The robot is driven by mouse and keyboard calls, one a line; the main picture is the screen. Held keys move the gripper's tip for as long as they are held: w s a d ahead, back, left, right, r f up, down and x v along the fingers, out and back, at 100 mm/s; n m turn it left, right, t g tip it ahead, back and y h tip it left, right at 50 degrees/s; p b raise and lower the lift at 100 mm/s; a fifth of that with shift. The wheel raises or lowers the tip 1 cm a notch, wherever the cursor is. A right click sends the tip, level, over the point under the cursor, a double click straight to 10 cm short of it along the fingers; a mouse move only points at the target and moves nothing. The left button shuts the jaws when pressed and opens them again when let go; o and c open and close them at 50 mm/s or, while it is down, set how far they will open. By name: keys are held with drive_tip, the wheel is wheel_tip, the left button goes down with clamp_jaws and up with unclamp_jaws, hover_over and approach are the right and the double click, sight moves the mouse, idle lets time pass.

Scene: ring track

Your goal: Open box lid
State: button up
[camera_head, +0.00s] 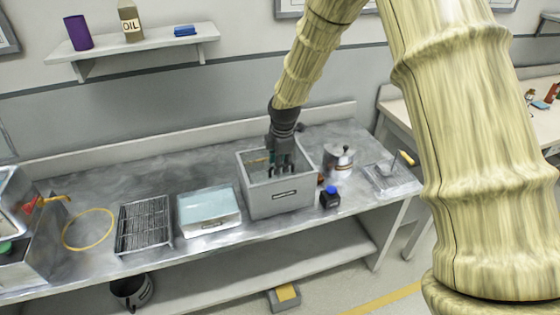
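My gripper (281,168) points down into the mouth of the grey box, apart from the pale box. Its dark fingers are small in this view, and I cannot tell how far apart they are or whether they hold anything. The inside of the grey box is partly hidden by its front wall and my gripper.
A wire rack (144,225), a yellow ring (88,229) and an open metal case (22,240) fill the bench's left. A blue-capped bottle (330,198), a metal pot (338,160) and a shallow tray (385,177) are right of the grey box. A wall shelf (135,50) hangs above.

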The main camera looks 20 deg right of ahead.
drive_tip(key=shift+c, duration=0.5)
clamp_jaws()
